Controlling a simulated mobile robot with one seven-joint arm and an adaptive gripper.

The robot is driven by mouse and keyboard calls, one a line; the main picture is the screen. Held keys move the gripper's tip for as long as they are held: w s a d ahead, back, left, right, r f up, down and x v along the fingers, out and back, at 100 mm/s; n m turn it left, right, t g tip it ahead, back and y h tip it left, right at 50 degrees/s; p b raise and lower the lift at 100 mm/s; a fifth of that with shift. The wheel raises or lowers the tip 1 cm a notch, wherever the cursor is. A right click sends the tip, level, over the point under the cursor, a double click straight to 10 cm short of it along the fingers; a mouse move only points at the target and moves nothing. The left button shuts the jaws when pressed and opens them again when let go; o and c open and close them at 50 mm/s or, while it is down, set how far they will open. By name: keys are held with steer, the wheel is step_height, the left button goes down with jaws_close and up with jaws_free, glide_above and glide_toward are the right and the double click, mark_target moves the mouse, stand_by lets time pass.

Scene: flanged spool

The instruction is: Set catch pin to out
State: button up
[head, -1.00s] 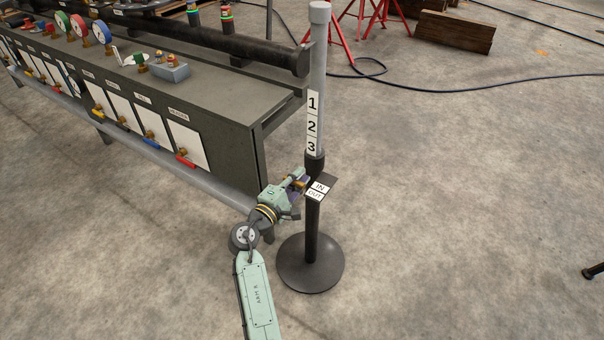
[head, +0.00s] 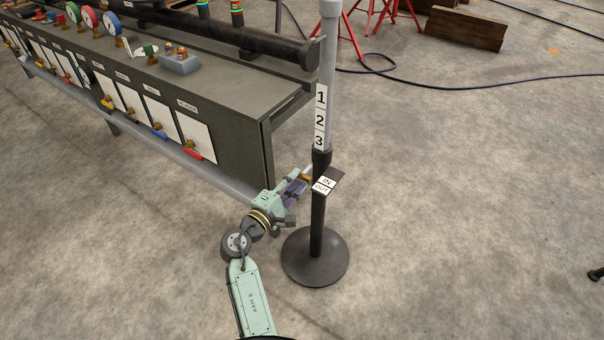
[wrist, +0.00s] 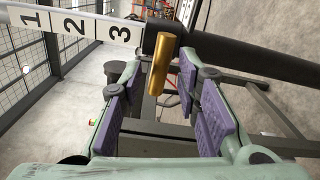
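A gold catch pin (wrist: 165,68) sticks out from the black collar of an upright post (head: 318,205). In the wrist view it lies between my fingers near their tips, with gaps visible on both sides. In the head view the pin (head: 306,177) is small and partly hidden. My gripper (head: 296,188), with purple pads, is left of the post at collar height. It is open in the wrist view (wrist: 160,95). A plate labelled IN and OUT (head: 326,183) sits on the post at that height. I cannot tell from it which position the pin is in.
The post has a grey upper tube (head: 327,60), a 1-2-3 label strip (head: 320,118) and a round black base (head: 315,270). A dark bench (head: 230,100) with gauges and valves stands to the left. A black hose lies behind.

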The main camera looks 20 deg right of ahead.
steer(key=v, duration=0.7)
steer(key=shift+s+a, duration=0.2)
steer(key=shift+a, duration=0.05)
